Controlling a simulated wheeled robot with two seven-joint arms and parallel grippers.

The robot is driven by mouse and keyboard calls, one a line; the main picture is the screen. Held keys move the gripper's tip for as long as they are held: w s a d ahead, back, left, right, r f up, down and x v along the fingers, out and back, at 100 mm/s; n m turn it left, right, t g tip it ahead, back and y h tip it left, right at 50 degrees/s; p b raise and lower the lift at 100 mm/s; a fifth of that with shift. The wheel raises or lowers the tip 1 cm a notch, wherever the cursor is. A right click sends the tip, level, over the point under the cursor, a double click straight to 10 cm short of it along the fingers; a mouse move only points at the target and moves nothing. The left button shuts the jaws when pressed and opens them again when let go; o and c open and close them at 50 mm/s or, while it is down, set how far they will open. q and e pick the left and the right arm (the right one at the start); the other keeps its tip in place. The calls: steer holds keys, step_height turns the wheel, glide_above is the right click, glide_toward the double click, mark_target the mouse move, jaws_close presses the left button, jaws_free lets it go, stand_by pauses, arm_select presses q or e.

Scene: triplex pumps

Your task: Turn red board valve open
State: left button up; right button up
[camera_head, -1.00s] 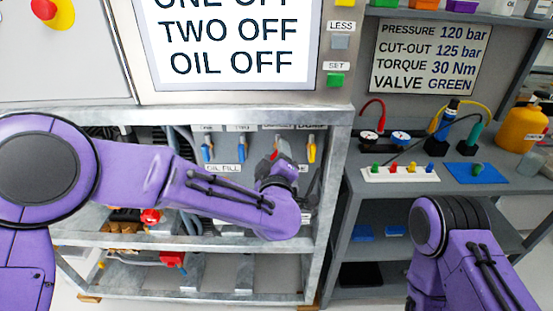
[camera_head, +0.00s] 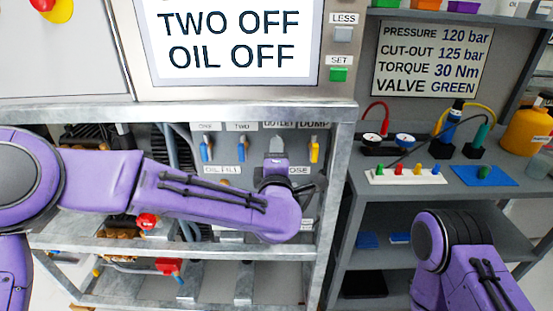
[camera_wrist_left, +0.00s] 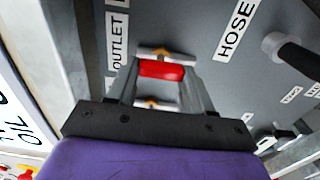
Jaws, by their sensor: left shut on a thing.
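The red valve handle (camera_wrist_left: 161,69) is on the grey board beside the OUTLET label (camera_wrist_left: 119,42). In the left wrist view my left gripper (camera_wrist_left: 160,80) has its two fingers on either side of the handle and is shut on it. In the head view my left gripper (camera_head: 274,165) is at the OUTLET place on the board, and the handle is hidden there. My right arm (camera_head: 450,250) comes in at the lower right, and its gripper is out of view.
Blue handles (camera_head: 206,153) are left of the gripper, and a yellow DUMP handle (camera_head: 314,152) is close on its right. A HOSE fitting (camera_wrist_left: 285,48) stands nearby. A metal frame post (camera_head: 337,190) borders the board. A bench (camera_head: 385,187) with small parts stands right.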

stand_by(0.5)
arm_select(q)
steer(key=o, duration=1)
steer(key=shift+o, duration=0.2)
steer(key=shift+s, duration=0.15)
steer(key=s, duration=1)
steer(key=shift+s+b, duration=0.15)
steer(key=shift+b, duration=0.2)
